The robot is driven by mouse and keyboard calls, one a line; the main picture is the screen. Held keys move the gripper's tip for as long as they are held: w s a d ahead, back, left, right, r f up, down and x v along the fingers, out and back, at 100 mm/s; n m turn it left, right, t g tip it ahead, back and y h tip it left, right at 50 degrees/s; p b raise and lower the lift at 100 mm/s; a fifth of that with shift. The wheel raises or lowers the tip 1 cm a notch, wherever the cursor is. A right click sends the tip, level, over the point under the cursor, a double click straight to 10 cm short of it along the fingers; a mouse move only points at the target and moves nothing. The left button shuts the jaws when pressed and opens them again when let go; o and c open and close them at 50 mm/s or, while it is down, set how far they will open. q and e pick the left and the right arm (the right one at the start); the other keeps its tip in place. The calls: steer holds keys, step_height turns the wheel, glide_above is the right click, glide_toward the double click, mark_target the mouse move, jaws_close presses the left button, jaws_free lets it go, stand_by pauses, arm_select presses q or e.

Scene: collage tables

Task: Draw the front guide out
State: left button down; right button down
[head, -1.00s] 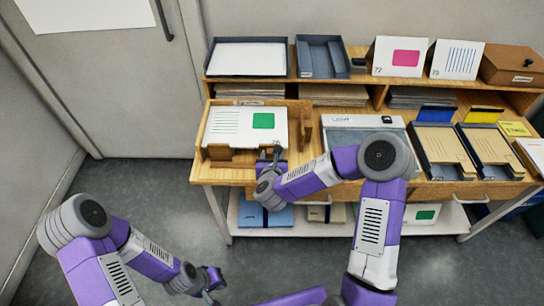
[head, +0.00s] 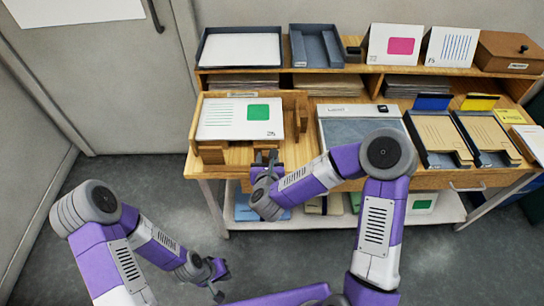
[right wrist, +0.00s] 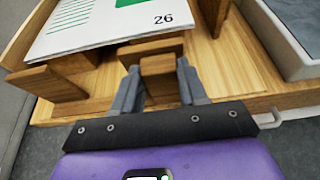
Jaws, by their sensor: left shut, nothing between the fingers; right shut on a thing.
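A wooden jig (head: 198,122) on the left of the table holds a white card (head: 240,117) with a green block and the number 26. The front guide (right wrist: 158,65), a wooden piece with a small block, stands at the card's front edge in the right wrist view. My right gripper (head: 266,157) is shut on that block; its fingers (right wrist: 158,90) show on both sides of it. In the head view the arm partly hides the guide. My left gripper (head: 217,285) is shut and empty, low over the floor, away from the table.
A second wooden stop (right wrist: 45,83) stands left of the guide. A grey-topped case (head: 360,128) sits close to the right of the jig. Trays with brown folders (head: 435,135) lie farther right. Bare wood (right wrist: 235,65) shows right of the guide.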

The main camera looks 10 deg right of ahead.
steer(key=shift+s+f, duration=0.1)
steer(key=c, duration=0.6)
jaws_free()
steer(key=p+v, duration=0.1)
steer(key=v, duration=0.6)
steer(key=shift+s+r, duration=0.25)
steer(key=shift+s, duration=0.05)
steer(key=shift+a, duration=0.1)
